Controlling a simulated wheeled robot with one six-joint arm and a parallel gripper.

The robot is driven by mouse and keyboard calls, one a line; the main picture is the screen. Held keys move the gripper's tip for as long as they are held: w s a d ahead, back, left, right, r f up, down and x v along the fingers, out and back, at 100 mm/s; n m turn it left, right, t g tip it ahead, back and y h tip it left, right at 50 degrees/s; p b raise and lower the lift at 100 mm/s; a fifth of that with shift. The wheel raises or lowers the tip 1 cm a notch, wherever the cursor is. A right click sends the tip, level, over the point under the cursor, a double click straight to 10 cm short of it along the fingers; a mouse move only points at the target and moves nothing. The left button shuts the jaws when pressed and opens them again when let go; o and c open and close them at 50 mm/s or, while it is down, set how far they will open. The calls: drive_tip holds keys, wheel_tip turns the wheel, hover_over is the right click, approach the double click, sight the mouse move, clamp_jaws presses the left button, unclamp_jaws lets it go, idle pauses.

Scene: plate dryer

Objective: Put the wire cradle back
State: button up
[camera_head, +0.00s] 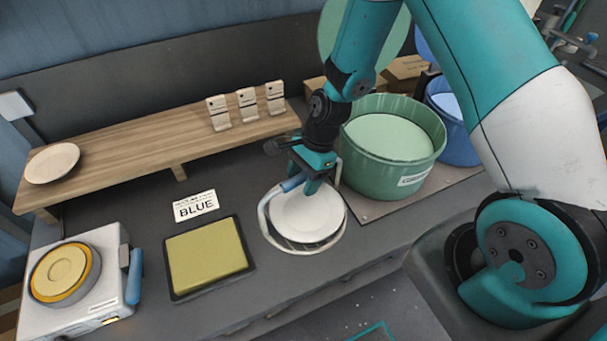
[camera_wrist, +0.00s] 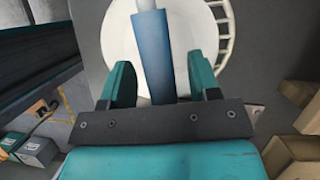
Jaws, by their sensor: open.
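The wire cradle (camera_head: 264,219) is a white ring of wire with a blue handle (camera_head: 292,184), standing on the grey counter. A white plate (camera_head: 309,217) sits inside it. My gripper (camera_head: 311,181) is just above the cradle's far side, at the handle. In the wrist view my gripper (camera_wrist: 158,82) is open, with one teal finger on each side of the blue handle (camera_wrist: 152,52). The white wires (camera_wrist: 226,28) and plate (camera_wrist: 122,35) show beyond. Whether the fingers touch the handle cannot be told.
A green tub (camera_head: 407,169) and a blue tub (camera_head: 459,145) stand at the right. A yellow pad (camera_head: 207,258), a "BLUE" card (camera_head: 195,206) and a white appliance (camera_head: 95,296) with a blue handle lie left. A wooden shelf (camera_head: 130,135) holds a plate and clips behind.

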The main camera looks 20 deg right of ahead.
drive_tip(key=b+v, duration=0.3)
drive_tip(key=v, duration=1.4)
drive_tip(key=shift+d+r, duration=0.15)
drive_tip(key=shift+r, duration=0.05)
drive_tip(key=s+a+r+n+b, duration=0.1)
drive_tip(key=s+a+r+n, duration=0.1)
drive_tip(key=s+n, duration=0.4)
drive_tip(key=s+a+r+n+b, duration=0.1)
drive_tip(key=s+a+r+n, duration=0.1)
drive_tip(key=s+a+n, duration=0.3)
drive_tip(key=s+a+r+n+t+b, duration=0.1)
drive_tip(key=s+a+n, duration=0.3)
drive_tip(key=s+n, duration=0.5)
drive_tip(key=r+n, duration=0.1)
drive_tip(key=n, duration=0.1)
drive_tip(key=shift+s+r+n, duration=0.15)
drive_tip(key=shift+r+n, duration=0.05)
drive_tip(key=shift+n, duration=0.2)
